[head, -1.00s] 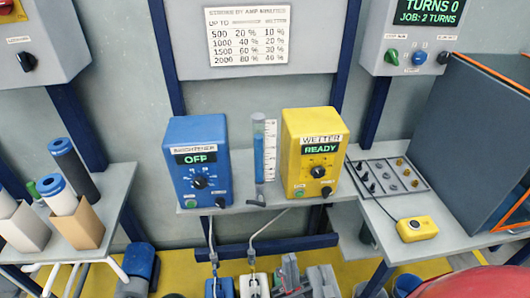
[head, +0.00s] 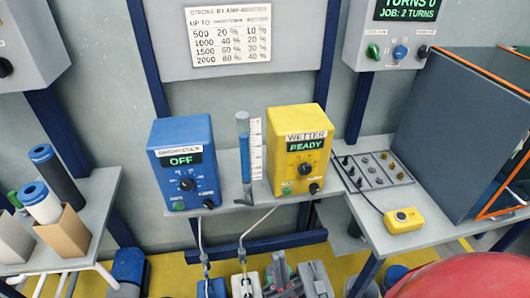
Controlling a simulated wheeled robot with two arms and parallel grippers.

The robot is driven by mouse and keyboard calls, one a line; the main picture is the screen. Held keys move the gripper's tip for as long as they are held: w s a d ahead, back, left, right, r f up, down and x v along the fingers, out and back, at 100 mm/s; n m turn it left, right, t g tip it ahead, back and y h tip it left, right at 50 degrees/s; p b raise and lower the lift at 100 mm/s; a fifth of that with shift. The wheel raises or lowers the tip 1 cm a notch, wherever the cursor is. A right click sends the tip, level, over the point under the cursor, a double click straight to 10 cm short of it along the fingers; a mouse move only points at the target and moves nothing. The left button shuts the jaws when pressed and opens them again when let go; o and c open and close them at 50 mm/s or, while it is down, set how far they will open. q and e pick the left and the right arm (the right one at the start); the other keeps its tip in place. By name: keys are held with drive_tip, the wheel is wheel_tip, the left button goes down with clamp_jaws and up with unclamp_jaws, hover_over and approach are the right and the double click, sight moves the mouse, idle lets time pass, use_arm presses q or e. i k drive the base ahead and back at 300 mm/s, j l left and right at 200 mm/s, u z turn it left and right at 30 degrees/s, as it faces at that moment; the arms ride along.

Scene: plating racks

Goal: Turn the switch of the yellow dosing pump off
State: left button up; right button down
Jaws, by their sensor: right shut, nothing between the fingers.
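The yellow dosing pump (head: 278,145) stands on the middle shelf. Its label reads WETTER and its green display (head: 305,145) reads READY. A black dial (head: 305,169) is on its front. A small black switch (head: 314,188) is at the lower right, and its exact position is too small to tell. My right gripper (head: 279,258) appears at the bottom middle, below the shelf and the pump, shut and empty, apart from the switch. My left gripper is not in view.
A blue pump (head: 160,140) reading OFF and a measuring cylinder (head: 254,150) stand left of the yellow pump. A yellow button box (head: 404,219) lies on the right table (head: 420,238). Tubes hang below the shelf (head: 240,214).

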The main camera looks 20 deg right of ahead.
sight(314, 188)
drive_tip(key=z, duration=1.15)
drive_tip(key=i+l+z, duration=0.1)
drive_tip(key=z, duration=0.3)
drive_tip(key=l, duration=0.1)
